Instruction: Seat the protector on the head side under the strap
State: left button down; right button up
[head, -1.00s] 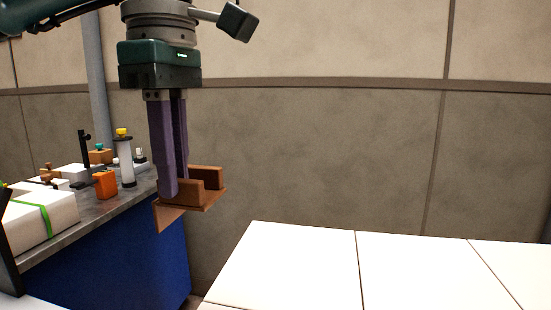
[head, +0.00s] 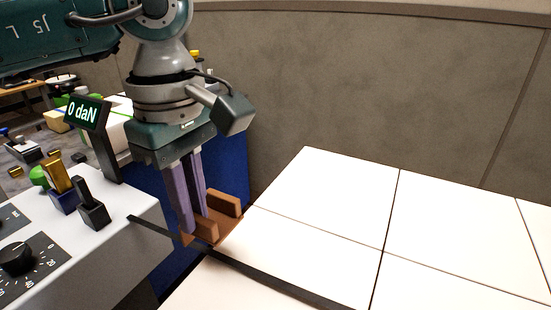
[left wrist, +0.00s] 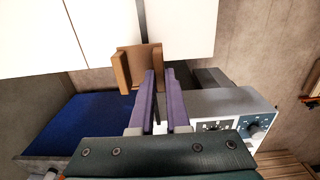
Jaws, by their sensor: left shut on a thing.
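The protector (head: 228,227) is a brown angle piece with raised ribs. My left gripper (head: 194,222) is shut on one rib with its purple fingers, pointing down. It holds the protector at the left edge of the white reams (head: 325,195). The black strap (head: 270,280) runs from the console across the near reams and passes the protector's near lower corner; I cannot tell whether they touch or which is on top there. In the left wrist view the protector (left wrist: 130,68) sits beyond the left gripper (left wrist: 160,72), against the reams' edge. My right gripper is not in view.
A white console (head: 75,250) with a dial, levers and a "0 daN" display (head: 87,112) stands close left of the gripper. A blue-sided bench (head: 230,160) is behind it. The ream tops to the right are clear.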

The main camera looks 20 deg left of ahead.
aim_at(197, 232)
pick_arm(q)
notch_tip(197, 232, down, 4)
jog(key=shift+r+b, duration=0.25)
jog(key=shift+b, duration=0.7)
jog(key=shift+f+b, duration=0.8)
jog(key=shift+b, duration=0.05)
jog(key=shift+f+b, duration=1.1)
jog(key=shift+f, duration=0.05)
jog(key=c, duration=0.8)
grip_release()
jog(key=shift+r, duration=0.1)
notch_tip(197, 232, up, 10)
jog(key=shift+f, duration=0.1)
